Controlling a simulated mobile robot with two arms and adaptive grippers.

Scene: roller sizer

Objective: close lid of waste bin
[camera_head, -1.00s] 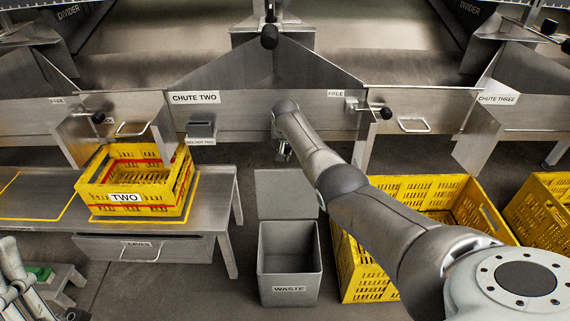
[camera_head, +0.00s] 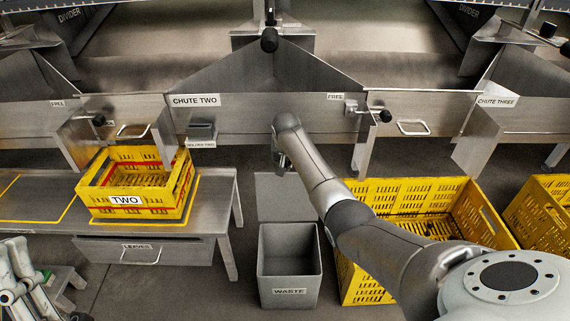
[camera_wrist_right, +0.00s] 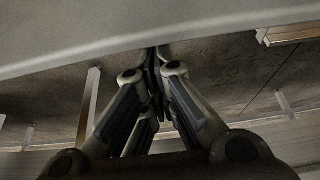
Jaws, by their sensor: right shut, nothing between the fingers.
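The grey waste bin (camera_head: 290,292), labelled WASTE, stands on the floor in the middle of the head view. Its lid (camera_head: 278,205) is open, raised behind the bin's rear rim, and the inside looks empty. My right gripper (camera_head: 284,167) is above and behind the lid, near its upper edge; my forearm covers part of it. The right wrist view shows its fingers (camera_wrist_right: 155,58) shut together with nothing between them. I cannot tell whether it touches the lid.
A large yellow crate (camera_head: 362,288) stands close to the right of the bin. A steel bench (camera_head: 215,205) with a yellow crate (camera_head: 168,211) marked TWO is at the left. The chute two front panel (camera_head: 235,128) is behind the lid. A pale surface (camera_wrist_right: 90,30) crosses the wrist view's top.

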